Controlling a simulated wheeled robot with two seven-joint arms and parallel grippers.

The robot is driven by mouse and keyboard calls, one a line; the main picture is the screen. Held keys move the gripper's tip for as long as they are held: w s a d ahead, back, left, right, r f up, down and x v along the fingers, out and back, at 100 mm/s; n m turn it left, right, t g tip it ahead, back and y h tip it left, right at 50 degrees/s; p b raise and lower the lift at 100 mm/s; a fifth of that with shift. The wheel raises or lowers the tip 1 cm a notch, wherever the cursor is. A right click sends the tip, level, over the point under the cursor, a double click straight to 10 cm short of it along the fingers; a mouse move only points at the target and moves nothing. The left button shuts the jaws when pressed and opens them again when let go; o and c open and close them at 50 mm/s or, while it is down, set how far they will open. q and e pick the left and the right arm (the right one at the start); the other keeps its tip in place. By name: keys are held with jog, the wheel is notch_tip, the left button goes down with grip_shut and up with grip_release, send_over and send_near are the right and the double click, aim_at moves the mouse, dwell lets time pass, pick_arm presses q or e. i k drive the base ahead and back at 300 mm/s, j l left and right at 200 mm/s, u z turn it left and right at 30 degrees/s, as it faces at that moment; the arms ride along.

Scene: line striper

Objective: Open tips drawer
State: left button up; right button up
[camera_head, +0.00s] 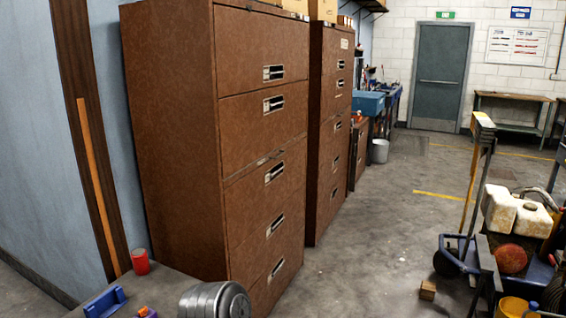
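A tall brown metal cabinet (170,130) stands in front of me, left of the middle. Its drawer fronts face right, with recessed handles: the top drawer (262,45), a second drawer (262,125) and several lower ones. All of them look shut. A second brown cabinet (333,125) stands just behind it, with several drawers that also look shut. A small label (344,43) is near its top, too small to read. I cannot tell which drawer is the tips drawer. Neither of my grippers is in view.
A dark worktop (105,297) at bottom left holds a red cup (140,261), a blue item (105,302) and a silver ribbed cylinder (215,300). A line striper (515,250) with white jugs stands at right. The concrete floor (370,240) between is mostly clear; a small wooden block (428,290) lies there.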

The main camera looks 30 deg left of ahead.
aim_at(250, 200)
jog(key=i+j, duration=0.25)
jog(key=i, duration=0.25)
jog(key=i+j, duration=0.25)
jog(key=i, duration=0.25)
jog(key=i+j, duration=0.25)
jog(key=i, duration=0.25)
jog(key=i+j, duration=0.25)
jog(key=i, duration=0.25)
jog(key=i+j, duration=0.25)
jog(key=i, duration=0.25)
